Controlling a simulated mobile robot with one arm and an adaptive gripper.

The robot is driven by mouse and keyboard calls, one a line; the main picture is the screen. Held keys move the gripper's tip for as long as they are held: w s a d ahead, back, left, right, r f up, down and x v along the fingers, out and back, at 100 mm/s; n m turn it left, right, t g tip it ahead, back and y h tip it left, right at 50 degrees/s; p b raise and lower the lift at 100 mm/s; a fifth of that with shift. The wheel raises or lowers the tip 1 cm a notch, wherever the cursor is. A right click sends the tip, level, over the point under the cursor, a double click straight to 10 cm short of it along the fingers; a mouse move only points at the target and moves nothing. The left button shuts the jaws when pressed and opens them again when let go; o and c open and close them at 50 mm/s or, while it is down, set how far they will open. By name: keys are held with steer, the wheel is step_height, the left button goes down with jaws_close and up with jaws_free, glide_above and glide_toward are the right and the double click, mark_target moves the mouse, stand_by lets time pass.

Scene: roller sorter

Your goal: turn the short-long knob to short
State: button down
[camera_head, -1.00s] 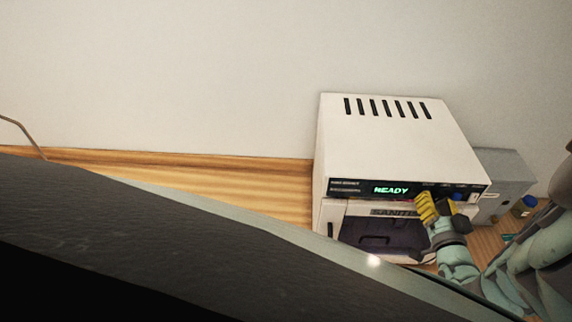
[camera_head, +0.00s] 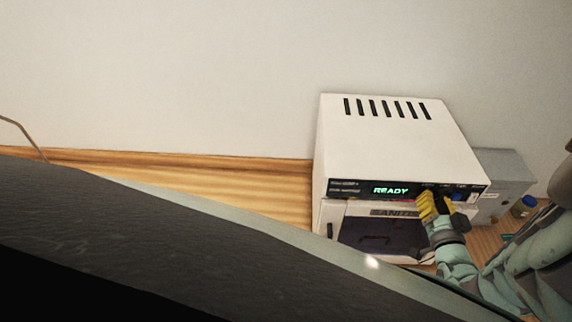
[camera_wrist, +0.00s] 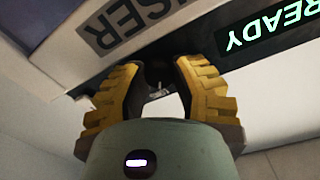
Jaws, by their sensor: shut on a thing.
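The white sanitizer box (camera_head: 400,135) has a black front panel with a green READY display (camera_head: 391,190). The display also shows upside down in the wrist view (camera_wrist: 270,27). My gripper (camera_head: 435,200), with yellow ribbed fingers, is at the panel just right of the display. In the wrist view my gripper (camera_wrist: 157,78) has its fingers on either side of a small dark knob (camera_wrist: 156,72) and is shut on it. The fingers hide most of the knob, and its pointer and short-long marks cannot be read.
A dark-windowed door (camera_head: 375,236) is below the panel. A blue button (camera_head: 457,197) sits just right of my gripper. The wooden counter (camera_head: 240,185) is clear at left.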

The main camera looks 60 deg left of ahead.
steer(key=shift+n, duration=0.3)
steer(key=shift+a+n+p, duration=0.1)
steer(key=shift+n+p, duration=0.4)
steer(key=shift+n, duration=2.9)
steer(key=c, duration=1)
jaws_free()
steer(key=shift+o, duration=0.2)
steer(key=v, duration=1.2)
